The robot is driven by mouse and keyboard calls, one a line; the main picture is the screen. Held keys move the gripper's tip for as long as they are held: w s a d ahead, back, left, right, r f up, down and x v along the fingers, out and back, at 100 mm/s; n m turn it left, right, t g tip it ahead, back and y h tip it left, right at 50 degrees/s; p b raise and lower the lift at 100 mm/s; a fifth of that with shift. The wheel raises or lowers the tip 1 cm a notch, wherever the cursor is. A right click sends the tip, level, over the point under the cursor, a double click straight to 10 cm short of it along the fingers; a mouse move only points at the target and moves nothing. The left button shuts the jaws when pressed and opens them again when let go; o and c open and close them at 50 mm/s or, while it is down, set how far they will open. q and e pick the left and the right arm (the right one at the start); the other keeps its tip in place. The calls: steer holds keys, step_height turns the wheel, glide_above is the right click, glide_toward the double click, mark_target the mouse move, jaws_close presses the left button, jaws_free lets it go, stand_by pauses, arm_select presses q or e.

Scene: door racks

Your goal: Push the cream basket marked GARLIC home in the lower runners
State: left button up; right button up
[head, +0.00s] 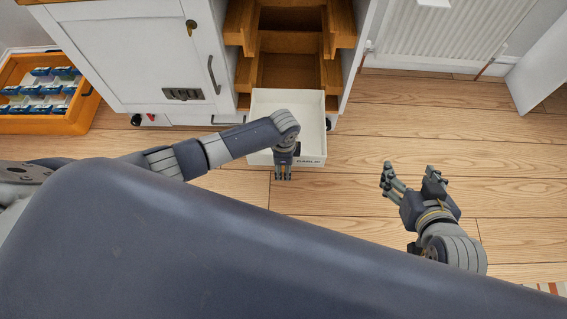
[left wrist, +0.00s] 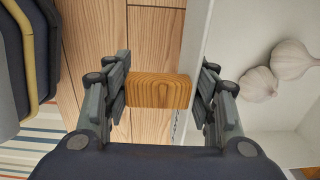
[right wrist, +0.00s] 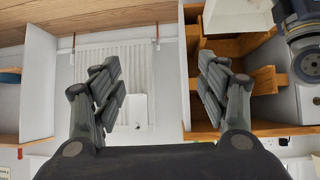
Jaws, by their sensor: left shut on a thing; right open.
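My left gripper (head: 283,175) is shut at the basket's front, with one finger against the pull and the other inside the wall (left wrist: 197,48). The label shows partly beside the gripper. The runners under the basket are hidden. My right gripper (head: 410,172) is open and empty over the floor, right of the basket.
A radiator (head: 440,35) is at back right. The wooden floor right of the basket is clear.

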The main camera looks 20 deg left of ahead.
steer(key=shift+s+f, duration=0.15)
steer(key=shift+s, duration=0.05)
steer(key=shift+d, duration=0.1)
stand_by(0.4)
steer(key=shift+s+f+g, duration=0.25)
steer(key=shift+s+g, duration=0.05)
steer(key=shift+g, duration=0.1)
stand_by(0.3)
steer(key=shift+s+d+f+g+p, duration=0.25)
steer(key=shift+s+f+g, duration=0.15)
steer(key=shift+s, duration=0.2)
steer(key=shift+s+d+f+g+p, duration=0.1)
steer(key=shift+s+d+f+g, duration=0.15)
steer(key=shift+s+f, duration=0.3)
steer(key=shift+w+r, duration=0.2)
steer(key=shift+r, duration=0.05)
steer(key=shift+s+f, duration=0.1)
steer(key=shift+s, duration=0.1)
steer(key=shift+s+d+f+g+h, duration=0.2)
steer(key=shift+s+f+g, duration=0.1)
steer(key=shift+s, duration=0.2)
steer(key=shift+s+d+f+g+h, duration=0.2)
steer(key=shift+s+f+g, duration=0.1)
steer(key=shift+s, duration=0.15)
